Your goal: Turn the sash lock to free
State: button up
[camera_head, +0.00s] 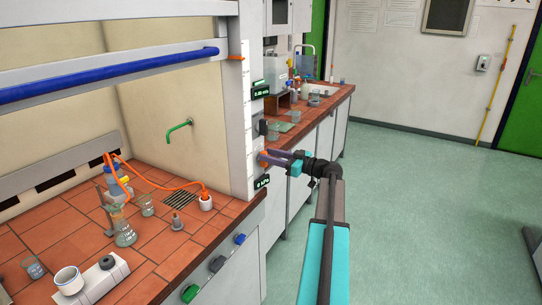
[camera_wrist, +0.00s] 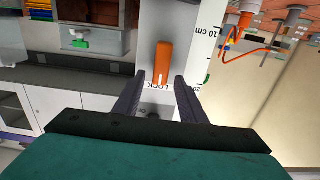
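The sash lock is a small orange lever (camera_wrist: 164,60) on the pale post of the fume hood. In the wrist view it stands lengthwise, its white-marked end pointing at the printed word LOCK. In the head view it shows as an orange spot (camera_head: 262,157) at my fingertips. My gripper (camera_wrist: 158,80) is open, one finger on each side of the lever's lower end in the picture. Gaps show on both sides; I cannot tell the depth between them. In the head view my gripper (camera_head: 272,159) reaches the post from the right. The sash's blue bar (camera_head: 110,75) is raised.
Glassware, including a flask (camera_head: 123,234), stands on the tiled hood bench (camera_head: 185,250). Another bench (camera_head: 330,100) runs behind.

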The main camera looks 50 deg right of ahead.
jog(key=shift+c, duration=0.5)
grip_shut()
jog(key=shift+d+f+m+b, duration=0.15)
jog(key=shift+m+b, duration=0.35)
jog(key=shift+b, duration=0.2)
jog(key=m+b, duration=0.1)
jog(key=m, duration=0.4)
jog(key=d+f+m+b, duration=0.1)
jog(key=m+b, duration=0.1)
jog(key=m, duration=0.4)
jog(key=d+f+m+b, duration=0.1)
jog(key=m+b, duration=0.1)
jog(key=m, duration=0.4)
jog(key=shift+w+f, duration=0.1)
jog(key=shift+w, duration=0.2)
